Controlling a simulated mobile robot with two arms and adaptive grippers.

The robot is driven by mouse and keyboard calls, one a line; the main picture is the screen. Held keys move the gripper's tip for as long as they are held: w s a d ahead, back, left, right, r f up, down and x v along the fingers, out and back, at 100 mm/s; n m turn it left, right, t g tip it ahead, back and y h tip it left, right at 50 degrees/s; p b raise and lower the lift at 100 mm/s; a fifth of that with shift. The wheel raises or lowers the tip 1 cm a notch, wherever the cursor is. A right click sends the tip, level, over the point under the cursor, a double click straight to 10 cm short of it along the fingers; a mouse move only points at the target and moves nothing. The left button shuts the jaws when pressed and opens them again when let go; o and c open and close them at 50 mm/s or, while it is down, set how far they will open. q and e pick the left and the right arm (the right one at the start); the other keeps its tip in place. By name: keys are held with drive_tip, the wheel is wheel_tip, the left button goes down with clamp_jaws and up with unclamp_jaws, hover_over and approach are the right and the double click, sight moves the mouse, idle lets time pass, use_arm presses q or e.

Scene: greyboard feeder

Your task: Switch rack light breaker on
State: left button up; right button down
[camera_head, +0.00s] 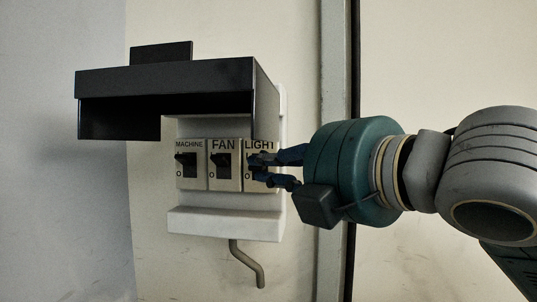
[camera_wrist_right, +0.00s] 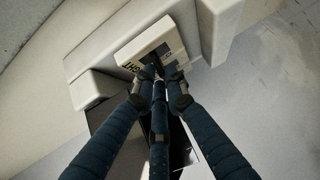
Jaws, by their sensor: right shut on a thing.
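The LIGHT breaker (camera_head: 260,181) is the rightmost of three switches in the white breaker box (camera_head: 225,222) on the wall. My right gripper (camera_head: 262,171) comes from the right, with its blue fingers at this breaker's lever. The lever is mostly hidden behind the fingers, so its position cannot be told. In the right wrist view the fingers (camera_wrist_right: 161,88) close together at the dark lever, in front of the LIGHT label (camera_wrist_right: 134,65). The gripper is shut on the lever. My left gripper is not in view.
The MACHINE breaker (camera_head: 190,171) and FAN breaker (camera_head: 223,172) sit left of LIGHT, with dark levers. A black hood (camera_head: 165,80) juts out over the switches, close above my fingers. A bent grey pipe (camera_head: 248,264) hangs below the box.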

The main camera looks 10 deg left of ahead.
drive_tip(key=shift+f, duration=0.3)
drive_tip(key=c, duration=1.9)
unclamp_jaws()
drive_tip(key=shift+w+r, duration=0.1)
drive_tip(key=shift+w, duration=0.05)
drive_tip(key=shift+r, duration=0.1)
drive_tip(key=v, duration=1.2)
